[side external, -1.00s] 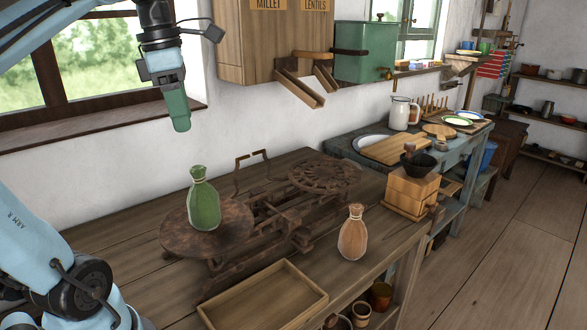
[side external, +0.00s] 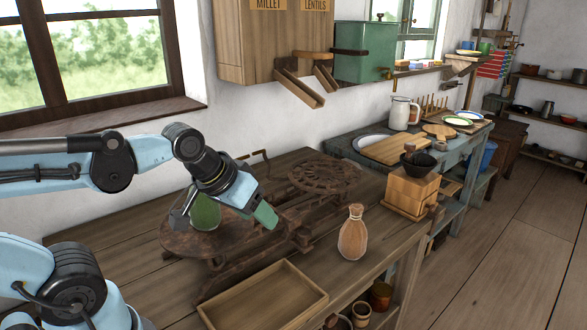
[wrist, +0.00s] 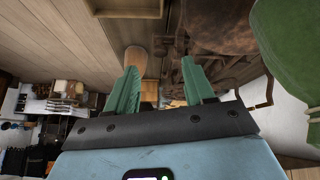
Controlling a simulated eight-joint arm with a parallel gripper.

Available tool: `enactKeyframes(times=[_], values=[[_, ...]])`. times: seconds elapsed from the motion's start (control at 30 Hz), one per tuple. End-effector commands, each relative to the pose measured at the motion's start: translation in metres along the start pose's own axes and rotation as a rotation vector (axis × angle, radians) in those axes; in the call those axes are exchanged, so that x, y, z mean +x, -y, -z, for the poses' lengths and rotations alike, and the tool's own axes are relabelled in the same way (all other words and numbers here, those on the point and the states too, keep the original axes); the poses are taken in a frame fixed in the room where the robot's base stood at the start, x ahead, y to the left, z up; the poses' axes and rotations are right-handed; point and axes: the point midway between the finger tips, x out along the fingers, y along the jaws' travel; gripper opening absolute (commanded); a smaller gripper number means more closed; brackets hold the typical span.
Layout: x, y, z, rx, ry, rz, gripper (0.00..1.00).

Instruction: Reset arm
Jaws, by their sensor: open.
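My gripper (side external: 265,216) is low over the rusty balance scale in the side view, in front of the green sack. In the wrist view my gripper (wrist: 160,85) has its two green fingers apart with nothing held between them. The green sack (side external: 206,212) stands on the scale's left pan (side external: 178,240), partly hidden behind my wrist. It also shows at the right edge of the wrist view (wrist: 290,50). The brown sack (side external: 353,235) stands on the table, right of the scale and apart from my gripper; it appears beyond the fingers in the wrist view (wrist: 136,58).
An empty wooden tray (side external: 265,300) lies at the table's front edge. The scale's right pan (side external: 325,173) is bare. A wooden box (side external: 412,190) with a dark mortar (side external: 418,163) stands at the table's right end. A wall cabinet (side external: 262,45) with chutes hangs behind.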

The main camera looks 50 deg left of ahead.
Motion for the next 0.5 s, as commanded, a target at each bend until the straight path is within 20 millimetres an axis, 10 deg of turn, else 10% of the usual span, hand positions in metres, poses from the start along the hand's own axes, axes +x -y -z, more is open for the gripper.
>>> enactKeyframes(times=[0.5], values=[[0.0104,-0.0105,-0.0125,0.229,-0.043,-0.025,0.53]])
